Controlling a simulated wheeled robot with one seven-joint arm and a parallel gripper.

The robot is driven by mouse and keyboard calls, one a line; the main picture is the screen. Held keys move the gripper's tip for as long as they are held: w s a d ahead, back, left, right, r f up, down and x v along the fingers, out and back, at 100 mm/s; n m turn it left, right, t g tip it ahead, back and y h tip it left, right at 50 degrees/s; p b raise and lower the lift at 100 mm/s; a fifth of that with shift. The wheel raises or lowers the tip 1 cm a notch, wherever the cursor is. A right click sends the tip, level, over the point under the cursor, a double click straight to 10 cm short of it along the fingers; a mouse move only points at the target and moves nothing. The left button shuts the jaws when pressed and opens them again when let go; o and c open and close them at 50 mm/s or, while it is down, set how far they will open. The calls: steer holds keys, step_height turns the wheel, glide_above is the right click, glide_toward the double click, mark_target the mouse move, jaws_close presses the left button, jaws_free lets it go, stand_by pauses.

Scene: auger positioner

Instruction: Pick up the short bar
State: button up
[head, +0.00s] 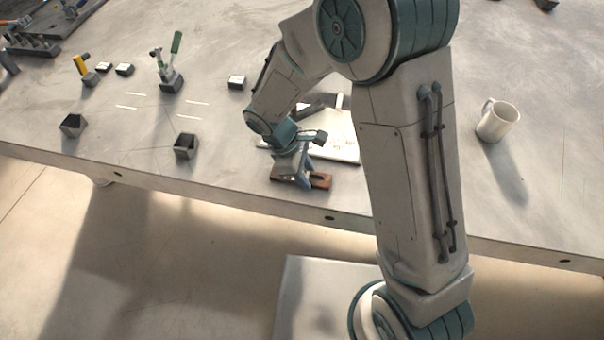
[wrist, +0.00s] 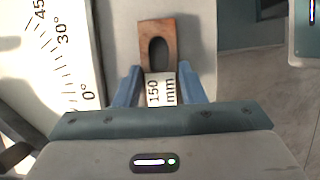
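The short bar (head: 321,181) is a flat brown bar with a dark slot, at the front edge of the table in the head view. In the wrist view the bar (wrist: 145,34) points away from my gripper, and its near end has a white "150 mm" label. My gripper (head: 303,184) is low over the bar's left part. In the wrist view the two blue fingers of my gripper (wrist: 161,80) stand on either side of the labelled end, very close to its edges. Whether they press on it cannot be told. The bar appears to lie on the table.
A white plate with angle marks (wrist: 62,50) lies just left of the bar in the wrist view; the plate (head: 345,148) is behind my gripper in the head view. A white mug (head: 497,121) stands right. Small dark blocks (head: 186,146) and a green-handled clamp (head: 174,62) stand left.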

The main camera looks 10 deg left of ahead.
mark_target(309, 178)
jaws_close()
steer(key=shift+r, duration=0.1)
steer(key=shift+r, duration=0.45)
steer(key=r, duration=0.2)
steer(key=d+r, duration=0.1)
steer(key=shift+s+r, duration=0.15)
steer(key=shift+r, duration=0.2)
steer(key=s+d+r, duration=0.4)
steer(key=d+r, duration=0.2)
steer(key=d, duration=0.4)
steer(key=shift+r, duration=0.15)
